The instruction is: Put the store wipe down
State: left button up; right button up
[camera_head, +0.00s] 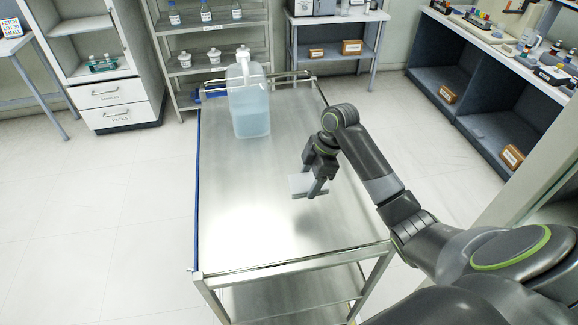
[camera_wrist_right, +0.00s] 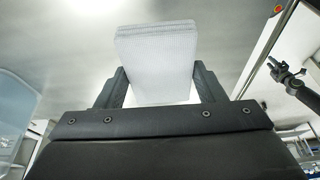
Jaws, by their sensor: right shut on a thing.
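The wipe (camera_head: 301,186) is a flat white-grey pad, held over the steel cart top. It also shows in the right wrist view (camera_wrist_right: 156,50) as a folded white textured pad between the two fingers. My right gripper (camera_head: 312,186) is shut on it, reaching down over the right half of the cart (camera_head: 240,215). The wipe looks a little above the surface, with a faint shadow below it; the exact gap is hard to tell. My left gripper is not in the head view.
A large translucent jug (camera_head: 248,95) with blue liquid stands at the cart's far end. The cart's near and left parts are clear. Shelves with bottles (camera_head: 206,12), a drawer cabinet (camera_head: 120,100) and a counter (camera_head: 480,35) stand around the room.

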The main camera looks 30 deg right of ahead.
jog(key=shift+s+d+r+b, duration=0.1)
jog(key=shift+s+d+b, duration=0.15)
jog(key=shift+d, duration=0.35)
jog(key=shift+s+d+b, duration=0.15)
jog(key=shift+s+d, duration=0.1)
jog(key=shift+d, duration=0.3)
jog(key=shift+s+f, duration=0.1)
jog(key=shift+f, duration=0.15)
jog(key=p, duration=0.2)
send_over(313, 208)
jog(key=d, duration=0.1)
jog(key=f, duration=0.4)
jog(key=shift+s+f, duration=0.1)
jog(key=shift+s, duration=0.1)
notch_tip(313, 208, down, 4)
jog(key=shift+r, duration=0.1)
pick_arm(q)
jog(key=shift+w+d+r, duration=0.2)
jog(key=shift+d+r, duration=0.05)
pick_arm(e)
jog(key=shift+f, duration=0.55)
jog(key=shift+f, duration=0.1)
jog(key=o, duration=1)
